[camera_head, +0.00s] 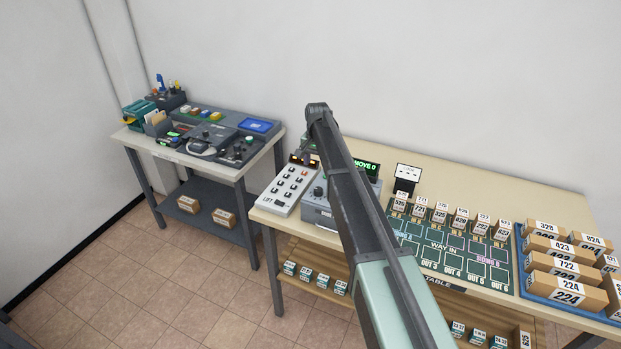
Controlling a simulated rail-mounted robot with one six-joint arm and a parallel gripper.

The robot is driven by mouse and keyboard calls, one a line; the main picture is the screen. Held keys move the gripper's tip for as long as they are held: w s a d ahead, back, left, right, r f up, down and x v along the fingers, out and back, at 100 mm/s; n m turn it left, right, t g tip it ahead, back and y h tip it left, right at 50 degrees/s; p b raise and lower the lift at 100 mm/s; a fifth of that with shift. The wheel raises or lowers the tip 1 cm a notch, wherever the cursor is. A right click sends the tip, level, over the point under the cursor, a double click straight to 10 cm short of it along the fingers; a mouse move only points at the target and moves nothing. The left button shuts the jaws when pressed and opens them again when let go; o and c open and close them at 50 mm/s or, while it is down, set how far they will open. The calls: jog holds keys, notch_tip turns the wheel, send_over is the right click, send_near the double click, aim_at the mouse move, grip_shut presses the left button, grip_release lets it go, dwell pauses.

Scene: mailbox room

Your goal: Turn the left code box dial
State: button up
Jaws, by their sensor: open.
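A grey box (318,211) stands on the front left part of the cream table. A dark round dial (318,191) shows on its left side, just left of my arm. A black display with green text reading "MOVE 0" (367,165) stands at the back, right of my arm. My arm crosses in front of the box and hides its middle, so I cannot see whether another dial is there. My gripper is not clearly visible; the arm's far end blocks the view beyond it.
A white button panel (285,191) lies left of the box, with small orange displays (302,159) behind it. Right are a green board (449,253), numbered small boxes, and a blue tray (533,289) of cartons. A separate desk (232,172) with devices stands left, across a gap.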

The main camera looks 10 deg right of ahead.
aim_at(318, 189)
jog(key=f+b, duration=0.3)
jog(key=s+f+b, duration=0.1)
jog(key=f+b, duration=0.7)
jog(key=shift+s+d, duration=0.25)
jog(key=shift+r, duration=0.15)
jog(key=c, duration=0.9)
